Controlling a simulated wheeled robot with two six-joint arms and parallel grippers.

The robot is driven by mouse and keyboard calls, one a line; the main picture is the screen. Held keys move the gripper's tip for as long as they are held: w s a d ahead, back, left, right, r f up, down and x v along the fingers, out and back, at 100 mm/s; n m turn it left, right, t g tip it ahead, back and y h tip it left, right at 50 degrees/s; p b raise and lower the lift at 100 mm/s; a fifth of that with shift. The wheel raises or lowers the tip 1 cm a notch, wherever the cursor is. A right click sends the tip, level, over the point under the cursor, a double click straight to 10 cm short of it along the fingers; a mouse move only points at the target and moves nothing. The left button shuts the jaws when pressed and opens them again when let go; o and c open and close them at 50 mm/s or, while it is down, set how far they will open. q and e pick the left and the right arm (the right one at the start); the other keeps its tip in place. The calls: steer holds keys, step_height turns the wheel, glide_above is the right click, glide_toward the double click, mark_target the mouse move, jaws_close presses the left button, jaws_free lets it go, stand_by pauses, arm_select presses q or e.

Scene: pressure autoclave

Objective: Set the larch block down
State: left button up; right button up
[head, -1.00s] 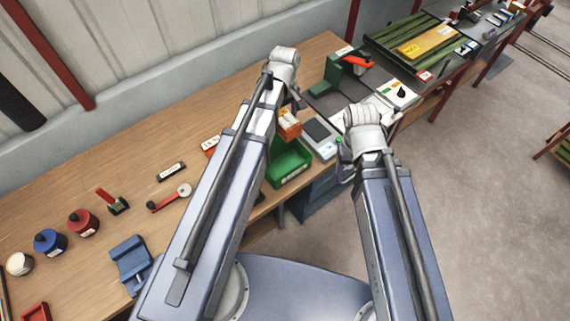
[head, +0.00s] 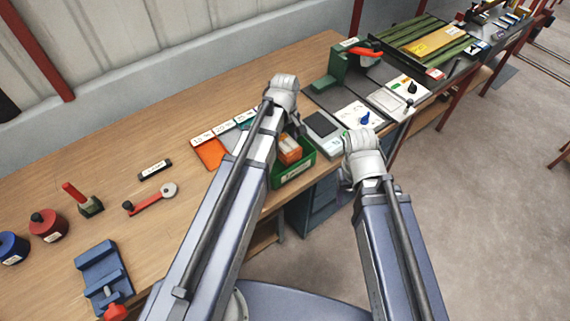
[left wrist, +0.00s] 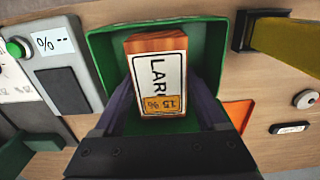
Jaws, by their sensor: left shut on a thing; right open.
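The larch block (left wrist: 157,72) is orange-brown wood with a white label reading "LAR…" and an orange "15 %" patch. My left gripper (left wrist: 160,105) is shut on it, one finger on each side. In the left wrist view the block is over or inside a green bin (left wrist: 102,50); I cannot tell whether it touches the bin's floor. In the head view the block (head: 289,149) shows at the green bin (head: 298,176), partly hidden by my left arm. My right gripper (head: 347,172) is open beside the bench's front edge, its fingers mostly hidden.
A grey meter with a dark plate (head: 321,125) stands just right of the bin. Coloured labelled cards (head: 210,152) lie to its left. A green press with a red handle (head: 350,62) stands behind. A red-handled tool (head: 150,199) and blue fixture (head: 103,272) lie further left.

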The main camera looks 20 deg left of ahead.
arm_select(q)
step_height(320, 180, down, 2)
steer(key=shift+f+b, duration=0.1)
steer(key=shift+b, duration=0.3)
arm_select(e)
step_height(320, 180, down, 2)
steer(key=shift+f, duration=0.1)
arm_select(q)
step_height(320, 180, down, 4)
steer(key=b, duration=0.4)
arm_select(e)
step_height(320, 180, down, 4)
arm_select(q)
steer(key=shift+f+b, duration=0.2)
steer(key=shift+b, duration=0.1)
steer(key=o, duration=1.5)
arm_select(e)
steer(key=shift+f, duration=0.15)
arm_select(q)
steer(key=shift+r, duration=0.2)
